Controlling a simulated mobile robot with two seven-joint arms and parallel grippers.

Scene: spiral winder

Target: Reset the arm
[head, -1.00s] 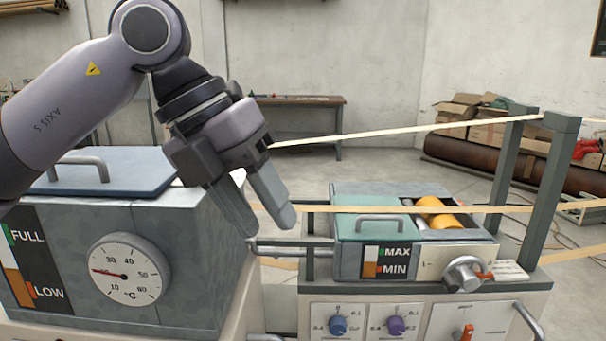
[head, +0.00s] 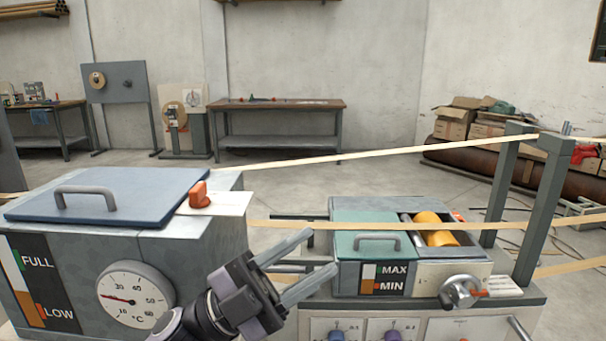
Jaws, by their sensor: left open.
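My left gripper (head: 318,253) is open and empty, low in the middle of the head view. Its two grey fingers point up and to the right, in front of the gap between the grey tank (head: 75,260) and the teal-lidded box (head: 372,250). Its arm comes in from the bottom edge, and most of that arm is out of the picture. I cannot tell whether the fingers touch anything. My right gripper is not in view.
The tank has a blue lid (head: 120,195), an orange knob (head: 199,194) and a dial (head: 135,300). Pale strips (head: 380,152) run across to grey posts (head: 545,190) on the right. A yellow roller (head: 436,229) and a crank (head: 462,291) sit beside the teal lid. A workbench (head: 275,104) stands at the back.

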